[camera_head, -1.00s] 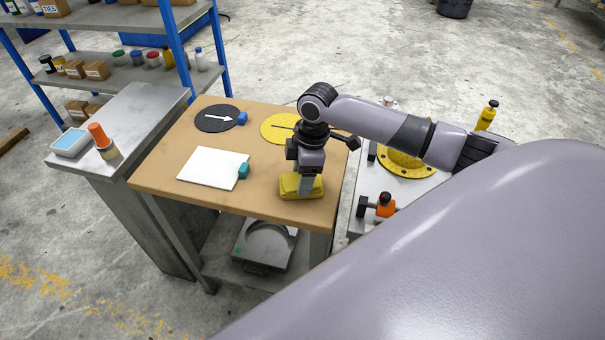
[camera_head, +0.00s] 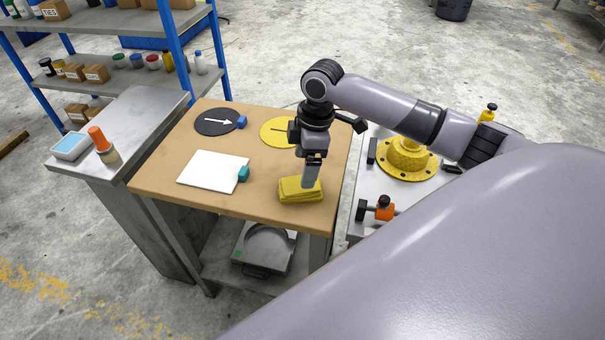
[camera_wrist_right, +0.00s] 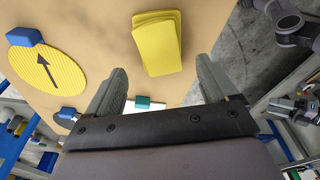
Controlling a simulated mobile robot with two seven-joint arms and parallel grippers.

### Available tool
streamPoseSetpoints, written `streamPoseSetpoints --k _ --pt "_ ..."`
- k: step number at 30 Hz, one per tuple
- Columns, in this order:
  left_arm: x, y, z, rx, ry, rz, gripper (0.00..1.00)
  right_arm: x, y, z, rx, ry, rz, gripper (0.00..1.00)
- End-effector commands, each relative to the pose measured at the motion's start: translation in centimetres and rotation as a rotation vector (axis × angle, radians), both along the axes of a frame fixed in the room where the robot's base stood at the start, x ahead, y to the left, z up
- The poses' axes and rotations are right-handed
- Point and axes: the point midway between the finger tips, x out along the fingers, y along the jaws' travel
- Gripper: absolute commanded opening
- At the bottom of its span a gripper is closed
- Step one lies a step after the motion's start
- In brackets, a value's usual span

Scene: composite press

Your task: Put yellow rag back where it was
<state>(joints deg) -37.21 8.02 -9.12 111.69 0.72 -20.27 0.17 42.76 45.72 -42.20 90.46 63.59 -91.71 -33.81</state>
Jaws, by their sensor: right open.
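The yellow rag (camera_head: 298,190) is a folded stack lying flat near the front right corner of the wooden table top. In the right wrist view the rag (camera_wrist_right: 158,43) lies beyond the fingertips, clear of them. My right gripper (camera_head: 312,178) is just above the rag, fingers pointing down. In the right wrist view my right gripper (camera_wrist_right: 162,80) has its two fingers wide apart with nothing between them.
The table (camera_head: 165,172) also holds a white sheet (camera_head: 207,171) with a teal block, a black disc (camera_head: 214,123) and a yellow disc (camera_head: 276,131), each with a blue block. A yellow flanged fixture (camera_head: 407,160) stands on the right. A metal side table (camera_head: 133,112) is left.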

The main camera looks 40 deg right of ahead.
Motion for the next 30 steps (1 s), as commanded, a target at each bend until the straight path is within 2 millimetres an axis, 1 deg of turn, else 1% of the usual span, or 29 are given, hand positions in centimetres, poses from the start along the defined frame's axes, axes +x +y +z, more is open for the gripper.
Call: streamPoseSetpoints --k 1,6,9,12,16,30 --pt "0.0 0.0 0.1 0.0 0.0 0.0 0.54 0.0 -0.2 1.3 0.0 -0.005 0.001 0.86" --pt "0.0 0.0 0.2 0.0 0.0 0.0 0.54 -0.2 -0.6 4.5 0.0 -0.004 0.001 0.86" --pt "0.0 0.0 0.2 0.0 0.0 0.0 0.54 -0.4 -0.7 5.7 0.0 -0.001 0.0 0.86" --pt "0.0 0.0 0.3 0.0 0.0 0.0 0.54 -0.4 -0.8 6.5 0.0 0.0 0.0 0.86" --pt "0.0 0.0 0.3 0.0 0.0 0.0 0.54 -0.5 -0.9 6.8 0.0 0.001 0.0 0.86" --pt "0.0 0.0 0.3 0.0 0.0 0.0 0.54 -0.5 -0.9 6.7 0.0 0.001 0.0 0.86"
